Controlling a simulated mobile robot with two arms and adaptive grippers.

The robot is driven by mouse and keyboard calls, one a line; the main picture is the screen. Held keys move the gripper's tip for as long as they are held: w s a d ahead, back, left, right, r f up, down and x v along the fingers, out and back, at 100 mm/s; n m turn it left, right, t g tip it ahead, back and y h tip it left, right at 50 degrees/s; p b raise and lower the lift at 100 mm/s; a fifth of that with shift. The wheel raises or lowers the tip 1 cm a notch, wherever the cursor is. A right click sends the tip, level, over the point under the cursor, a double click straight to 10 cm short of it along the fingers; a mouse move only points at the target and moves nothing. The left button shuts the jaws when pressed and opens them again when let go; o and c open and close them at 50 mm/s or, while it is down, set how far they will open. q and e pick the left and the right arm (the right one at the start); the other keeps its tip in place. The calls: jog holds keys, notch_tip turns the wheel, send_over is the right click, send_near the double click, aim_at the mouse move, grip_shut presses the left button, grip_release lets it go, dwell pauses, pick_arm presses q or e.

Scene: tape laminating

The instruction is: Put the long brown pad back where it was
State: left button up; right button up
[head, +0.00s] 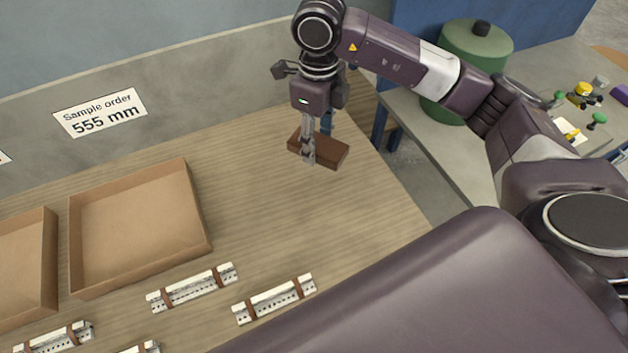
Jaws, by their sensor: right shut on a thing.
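The long brown pad (329,152) is a dark brown block at the back right of the wooden table. My right gripper (309,160) points down over it, with its fingers shut around the pad near its left part. The pad is low at the table surface; I cannot tell whether it touches the table or is slightly raised. The pad's middle is partly hidden by the fingers. My left gripper is not in view.
An open cardboard tray (140,225) stands left of the pad, with another tray (25,262) at the left edge. Several white strips with brown bands, such as this strip (192,288), lie in front. A sign (101,112) is on the back wall. The table between tray and pad is clear.

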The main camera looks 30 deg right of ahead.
jog(key=r+m, duration=0.1)
jog(key=m, duration=0.1)
jog(key=w+r+m+b, duration=0.1)
jog(key=m, duration=0.1)
jog(key=w+m, duration=0.1)
jog(key=m, duration=0.2)
jog(key=shift+w+d+r, duration=0.15)
jog(key=shift+d+r, duration=0.2)
jog(key=shift+r, duration=0.05)
jog(key=r+m, duration=0.1)
jog(key=m, duration=0.1)
jog(key=w+r+m+b, duration=0.1)
jog(key=m, duration=0.1)
jog(key=shift+d, duration=0.1)
jog(key=shift+f, duration=0.1)
jog(key=p, duration=0.1)
send_over(314, 179)
jog(key=shift+m, duration=0.3)
notch_tip(314, 179, down, 16)
jog(key=shift+r, duration=0.25)
notch_tip(314, 179, down, 4)
jog(key=shift+f+p, duration=0.1)
jog(key=shift+p, duration=0.3)
